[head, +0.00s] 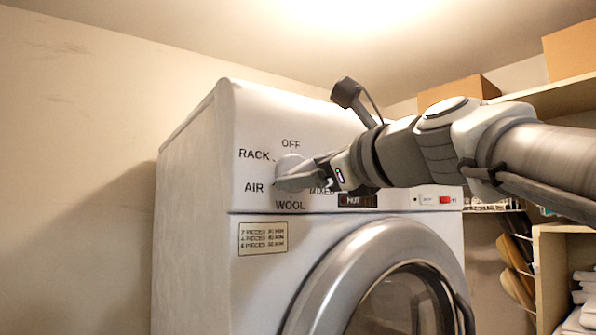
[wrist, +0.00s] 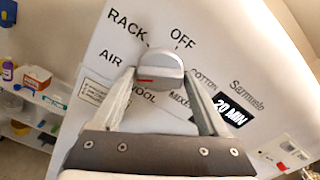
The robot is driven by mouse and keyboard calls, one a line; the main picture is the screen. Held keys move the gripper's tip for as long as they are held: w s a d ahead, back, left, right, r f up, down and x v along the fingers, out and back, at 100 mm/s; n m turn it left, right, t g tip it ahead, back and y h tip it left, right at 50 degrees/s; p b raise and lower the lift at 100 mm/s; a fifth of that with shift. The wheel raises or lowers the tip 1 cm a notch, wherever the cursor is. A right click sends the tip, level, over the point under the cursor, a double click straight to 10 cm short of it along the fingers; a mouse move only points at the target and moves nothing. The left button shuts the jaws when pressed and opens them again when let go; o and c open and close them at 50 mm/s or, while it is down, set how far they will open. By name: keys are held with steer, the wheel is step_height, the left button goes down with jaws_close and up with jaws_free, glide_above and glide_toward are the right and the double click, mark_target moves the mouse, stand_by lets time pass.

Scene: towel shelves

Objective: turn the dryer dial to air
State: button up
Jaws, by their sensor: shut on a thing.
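The dryer dial (head: 290,162) is a pale round knob on the upper left of the white dryer's front panel. RACK, OFF, MIXED, WOOL and AIR are printed around it; the wrist view also shows COTTON. In the wrist view the dial (wrist: 160,62) sits between the two fingers of my gripper (wrist: 158,80), which is shut on it. A short red mark on the knob lies toward its left side, near AIR and WOOL; its exact setting is hard to tell. In the head view my gripper (head: 296,180) reaches in from the right and covers part of the knob.
The dryer (head: 195,190) has a round door (head: 340,270) below the panel. A dark display (head: 357,201) and a red switch (head: 445,200) are right of the dial. Shelves (head: 565,95) with cardboard boxes stand at the right. The wall at left is bare.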

steer(key=o, duration=1.2)
steer(key=shift+o, duration=0.2)
steer(key=b+v, duration=0.3)
steer(key=v, duration=1.4)
steer(key=shift+s+d, duration=0.2)
